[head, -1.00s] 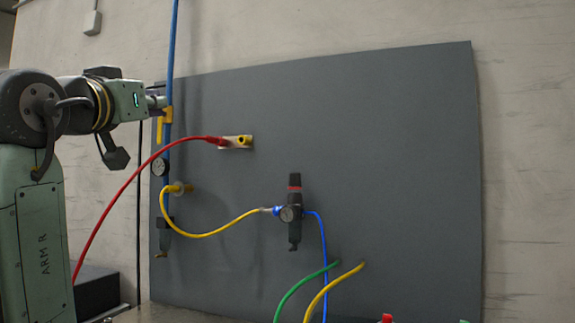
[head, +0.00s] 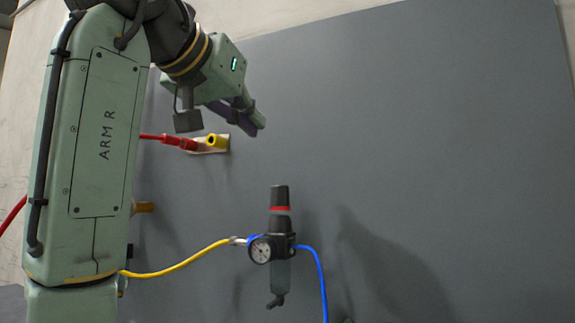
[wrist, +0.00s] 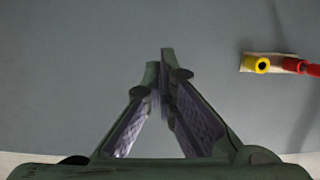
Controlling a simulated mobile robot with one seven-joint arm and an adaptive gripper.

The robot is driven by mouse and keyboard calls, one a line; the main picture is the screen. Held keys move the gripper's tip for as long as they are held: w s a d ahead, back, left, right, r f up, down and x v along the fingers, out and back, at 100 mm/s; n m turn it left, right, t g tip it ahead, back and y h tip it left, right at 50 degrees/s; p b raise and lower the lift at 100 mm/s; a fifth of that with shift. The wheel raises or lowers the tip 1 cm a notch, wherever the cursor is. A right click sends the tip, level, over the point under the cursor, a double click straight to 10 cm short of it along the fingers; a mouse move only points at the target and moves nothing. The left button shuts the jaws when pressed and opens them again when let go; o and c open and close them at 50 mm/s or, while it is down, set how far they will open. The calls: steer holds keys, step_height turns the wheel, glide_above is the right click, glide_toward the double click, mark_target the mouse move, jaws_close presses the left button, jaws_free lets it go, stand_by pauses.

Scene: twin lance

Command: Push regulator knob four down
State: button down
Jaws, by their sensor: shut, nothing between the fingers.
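The regulator stands upright on the grey panel in the head view, with a black knob (head: 279,196) on top and a red ring (head: 280,209) under it. A round gauge (head: 260,250) sits on its front left, and a dark bowl (head: 280,277) hangs below. My gripper (head: 256,124) is above and slightly left of the knob, apart from it. Its fingers are shut and empty, pointing down to the right. In the wrist view the fingertips (wrist: 164,62) come together in front of bare panel. The regulator is not in the wrist view.
A yellow port (head: 214,140) and red plug (head: 187,144) on a pale plate are left of my gripper, also in the wrist view (wrist: 256,64). A yellow hose (head: 185,267) and blue hose (head: 321,280) join the regulator. The panel (head: 430,120) is bare to the right.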

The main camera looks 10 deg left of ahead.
steer(key=p, duration=0.2)
glide_above(280, 208)
step_height(280, 208, down, 2)
steer(key=shift+s+a+f+b, duration=0.15)
steer(key=shift+f+b, duration=0.4)
steer(key=shift+f, duration=1.6)
